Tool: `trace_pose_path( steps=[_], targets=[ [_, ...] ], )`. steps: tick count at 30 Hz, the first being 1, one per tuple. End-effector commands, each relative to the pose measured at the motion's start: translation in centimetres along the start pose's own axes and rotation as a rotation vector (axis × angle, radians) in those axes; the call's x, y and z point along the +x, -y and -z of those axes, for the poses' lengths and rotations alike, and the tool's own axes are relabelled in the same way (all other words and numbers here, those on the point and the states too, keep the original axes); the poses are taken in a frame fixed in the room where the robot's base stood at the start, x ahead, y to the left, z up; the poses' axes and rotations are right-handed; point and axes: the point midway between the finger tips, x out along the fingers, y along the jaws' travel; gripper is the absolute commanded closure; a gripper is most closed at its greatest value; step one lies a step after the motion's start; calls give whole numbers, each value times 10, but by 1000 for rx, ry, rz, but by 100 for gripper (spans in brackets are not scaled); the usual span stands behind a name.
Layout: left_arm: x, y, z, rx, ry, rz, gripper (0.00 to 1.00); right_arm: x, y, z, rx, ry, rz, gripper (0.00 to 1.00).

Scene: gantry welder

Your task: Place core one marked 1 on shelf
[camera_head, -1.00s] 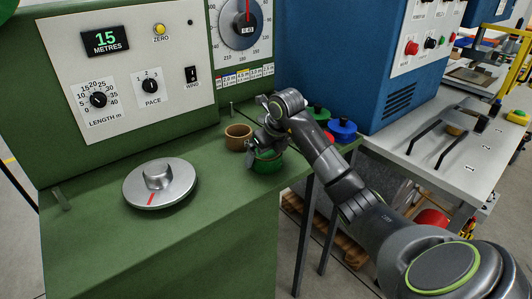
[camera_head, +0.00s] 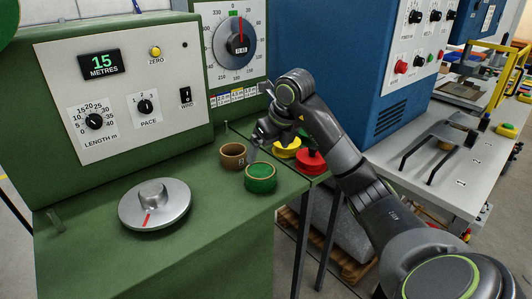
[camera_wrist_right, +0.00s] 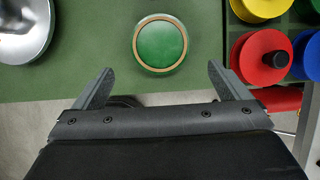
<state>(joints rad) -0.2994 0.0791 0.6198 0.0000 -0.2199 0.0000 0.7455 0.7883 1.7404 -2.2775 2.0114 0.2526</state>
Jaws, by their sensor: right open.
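A brown ring-shaped core (camera_head: 232,156) stands on the green bench, with a small mark on its side that looks like a 2. A green round piece with a tan rim (camera_head: 260,178) stands just in front and right of it; I read no number on it. My right gripper (camera_head: 258,140) is above and behind these two. In the right wrist view my open, empty fingers (camera_wrist_right: 162,82) point toward the green piece (camera_wrist_right: 160,45), which is apart from them. I cannot make out a mark 1 on any core. My left gripper is not in view.
Yellow (camera_head: 286,148) and red (camera_head: 311,161) spools sit at the bench's right end, close to my right arm. A metal dial (camera_head: 155,204) is at the left. A grey table (camera_head: 445,195) with number labels stands at the right. The bench front is clear.

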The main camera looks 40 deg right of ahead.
Motion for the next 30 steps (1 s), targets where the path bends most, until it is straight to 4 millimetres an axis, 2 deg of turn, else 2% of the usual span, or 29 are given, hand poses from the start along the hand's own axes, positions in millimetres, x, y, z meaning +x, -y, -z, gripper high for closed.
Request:
trace_pose_path(
  steps=[1, 5, 24, 28, 30],
  targets=[
    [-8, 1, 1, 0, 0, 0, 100, -7, 0, -1, 0, 0, 1, 4],
    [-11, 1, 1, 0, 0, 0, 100, -11, 0, 0, 0, 0, 0, 4],
    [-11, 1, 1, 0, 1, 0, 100, -11, -1, 0, -1, 1, -2, 4],
    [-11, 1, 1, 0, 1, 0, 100, -1, -15, 0, -26, 33, -61, 4],
    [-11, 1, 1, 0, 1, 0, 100, 8, -34, -1, -54, 78, -140, 4]
  ],
)
